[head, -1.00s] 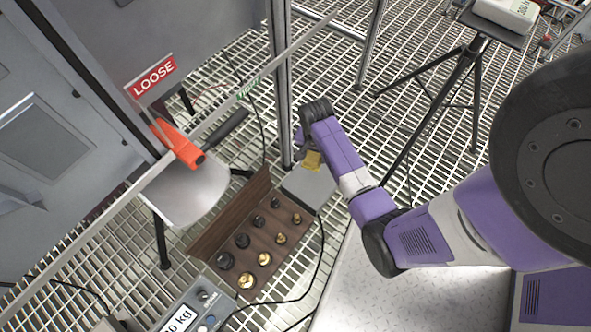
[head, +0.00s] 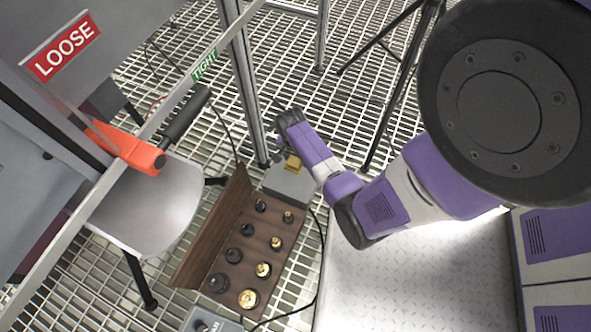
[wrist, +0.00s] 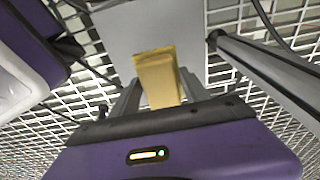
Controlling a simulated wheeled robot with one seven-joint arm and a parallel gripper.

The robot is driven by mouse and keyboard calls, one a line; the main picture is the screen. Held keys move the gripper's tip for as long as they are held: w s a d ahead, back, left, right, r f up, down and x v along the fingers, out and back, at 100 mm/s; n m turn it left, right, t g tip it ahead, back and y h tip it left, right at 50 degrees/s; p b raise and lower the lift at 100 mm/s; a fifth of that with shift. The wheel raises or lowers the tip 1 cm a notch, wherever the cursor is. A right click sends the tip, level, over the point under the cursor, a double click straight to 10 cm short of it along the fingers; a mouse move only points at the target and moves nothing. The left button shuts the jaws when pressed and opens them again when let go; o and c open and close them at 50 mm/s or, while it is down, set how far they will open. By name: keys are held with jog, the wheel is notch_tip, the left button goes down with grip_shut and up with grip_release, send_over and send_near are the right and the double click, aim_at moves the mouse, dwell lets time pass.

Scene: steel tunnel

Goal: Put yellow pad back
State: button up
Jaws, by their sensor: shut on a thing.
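The yellow pad (head: 292,163) is a small yellow block. In the wrist view the yellow pad (wrist: 158,75) sits between the two grey fingers of my gripper (wrist: 160,88), which is shut on it. A flat grey box top (wrist: 125,32) lies just beyond the pad. In the head view the grey box (head: 290,184) is beside the wooden case, and the pad is at its far edge. I cannot tell whether the pad touches the box. My gripper's fingers are mostly hidden in the head view.
A wooden case (head: 228,262) holds several black and brass weights. LOOSE (head: 65,48) and TIGHT (head: 206,67) labels are at the left. A metal post (head: 243,85) stands close to my gripper.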

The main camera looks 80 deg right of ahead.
jog(key=shift+f+b, duration=1.45)
jog(key=shift+f, duration=1.7)
jog(key=shift+f, duration=0.1)
jog(key=o, duration=1.3)
